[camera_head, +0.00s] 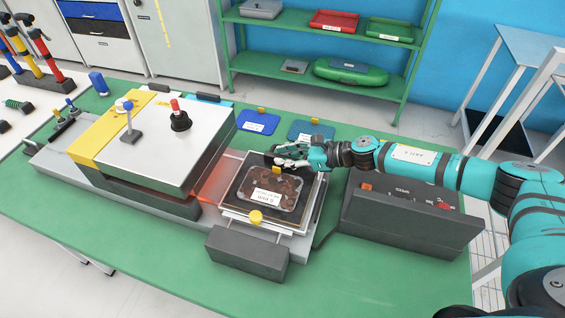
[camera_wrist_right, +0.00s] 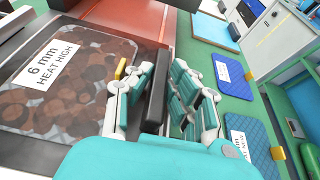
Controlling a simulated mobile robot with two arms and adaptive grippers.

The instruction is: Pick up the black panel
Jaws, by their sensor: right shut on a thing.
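A dark panel with brown round blotches (camera_head: 262,208) lies flat in a pale metal frame (camera_head: 236,215) on the green bench. Its white label reads "6 mm heat high"; the panel also shows at the left of the right wrist view (camera_wrist_right: 62,100). My right gripper (camera_head: 280,156) is at the frame's far edge, fingers pointing left. My left gripper is out of view.
A press with a pale metal top (camera_head: 160,155) stands left of the frame, with a red glow at its side. A dark control box (camera_head: 410,218) is at the right and a dark block (camera_head: 247,254) in front. Two blue pads (camera_head: 258,122) (camera_head: 308,131) lie behind.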

